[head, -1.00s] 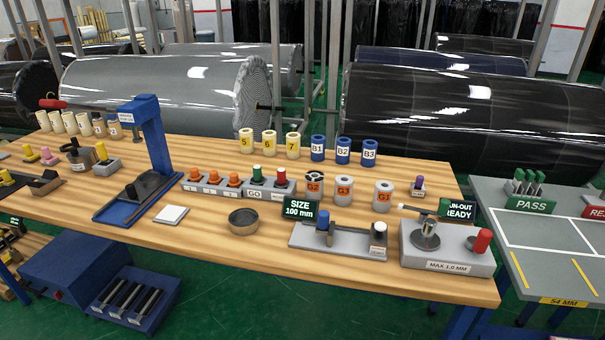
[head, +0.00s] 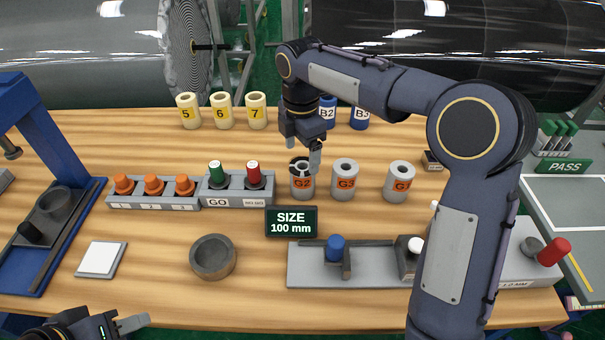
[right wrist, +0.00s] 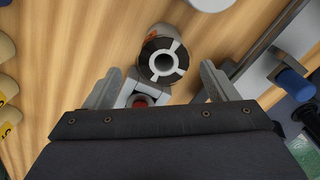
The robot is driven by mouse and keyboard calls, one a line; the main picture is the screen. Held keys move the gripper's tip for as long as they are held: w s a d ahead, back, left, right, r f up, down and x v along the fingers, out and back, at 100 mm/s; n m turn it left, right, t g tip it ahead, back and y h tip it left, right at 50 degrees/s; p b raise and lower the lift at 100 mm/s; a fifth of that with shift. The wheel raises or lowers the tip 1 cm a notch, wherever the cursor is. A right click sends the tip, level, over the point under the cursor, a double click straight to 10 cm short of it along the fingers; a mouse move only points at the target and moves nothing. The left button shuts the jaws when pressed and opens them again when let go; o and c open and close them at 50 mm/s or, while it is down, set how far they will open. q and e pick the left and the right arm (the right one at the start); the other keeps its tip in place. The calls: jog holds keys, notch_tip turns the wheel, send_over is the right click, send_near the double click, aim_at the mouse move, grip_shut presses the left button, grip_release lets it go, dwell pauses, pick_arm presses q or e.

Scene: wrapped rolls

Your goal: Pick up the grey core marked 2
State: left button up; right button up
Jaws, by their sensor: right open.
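The grey core marked G2 (head: 302,186) stands upright on the wooden table (head: 150,250), with a black segmented ring on its top. My right gripper (head: 304,158) is just above its top, pointing down. In the right wrist view the core's ringed top (right wrist: 163,62) shows between and slightly beyond the two spread, empty fingers (right wrist: 161,72). Grey cores G3 (head: 345,183) and G1 (head: 399,184) stand to its right, with plain tops. My left gripper (head: 128,324) is partly in view at the lower left; its opening cannot be made out.
A GO block with green and red plugs (head: 235,190) stands close left of G2. A SIZE 100 mm display (head: 291,222) is in front. Yellow cores (head: 222,112) and blue cores (head: 360,115) stand behind. A grey fixture with a blue knob (head: 336,248) lies in front right.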

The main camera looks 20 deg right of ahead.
aim_at(304, 165)
jog(key=f, duration=0.7)
jog(key=shift+s+d, duration=0.2)
jog(key=shift+d, duration=0.05)
jog(key=c, duration=1.1)
jog(key=shift+r, duration=0.15)
jog(key=shift+c, duration=0.2)
